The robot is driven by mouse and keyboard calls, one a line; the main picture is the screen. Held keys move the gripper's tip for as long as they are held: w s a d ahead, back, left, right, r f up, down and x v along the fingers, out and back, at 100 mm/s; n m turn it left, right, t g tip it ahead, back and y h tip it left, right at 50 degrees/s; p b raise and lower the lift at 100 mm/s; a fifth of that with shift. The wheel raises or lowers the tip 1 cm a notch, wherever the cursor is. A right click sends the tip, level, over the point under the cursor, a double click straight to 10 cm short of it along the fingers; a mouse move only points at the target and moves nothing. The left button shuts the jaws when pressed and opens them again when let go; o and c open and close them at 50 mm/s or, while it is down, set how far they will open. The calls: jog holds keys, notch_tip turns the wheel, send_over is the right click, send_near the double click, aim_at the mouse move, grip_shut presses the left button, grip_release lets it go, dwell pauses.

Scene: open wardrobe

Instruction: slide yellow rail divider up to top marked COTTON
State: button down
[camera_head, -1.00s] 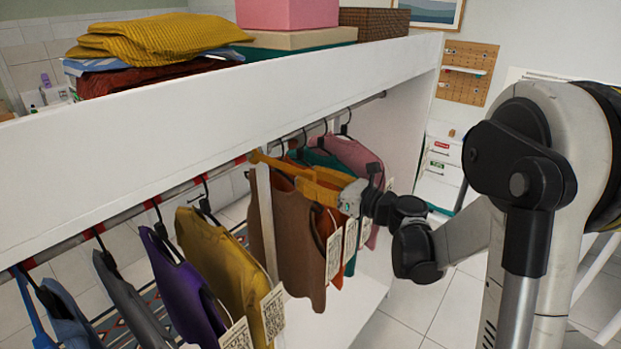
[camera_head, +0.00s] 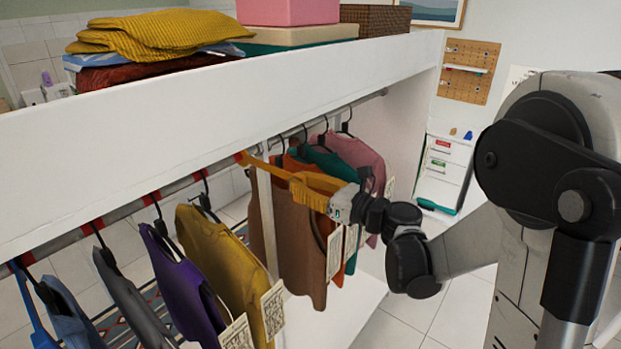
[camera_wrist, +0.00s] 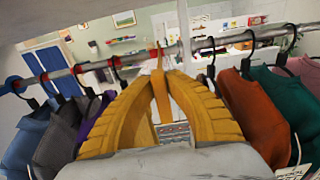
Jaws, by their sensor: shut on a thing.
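The yellow rail divider (camera_wrist: 158,62) hangs at the rail in the wrist view, narrow and upright, between my fingertips. My gripper (camera_wrist: 158,88) is shut on it. In the head view, my gripper's yellow fingers (camera_head: 300,182) reach left to the rail, in front of the brown top. A mustard top (camera_head: 215,255) hangs left of the fingertips, with a purple top (camera_head: 185,285) beyond it. The brown top (camera_head: 300,240) hangs on the right, followed by orange, teal (camera_head: 325,165) and pink (camera_head: 358,158) tops. Pale printed tags hang on several tops; I cannot read COTTON on any.
Grey (camera_head: 130,300) and blue (camera_head: 70,315) tops hang at the far left. A gap shows between the mustard and brown tops.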

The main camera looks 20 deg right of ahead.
jog(key=s+a, duration=0.7)
jog(key=a, duration=0.3)
jog(key=shift+b, duration=0.45)
jog(key=c, duration=1.4)
grip_release()
jog(key=shift+s, duration=0.1)
jog(key=v, duration=1.2)
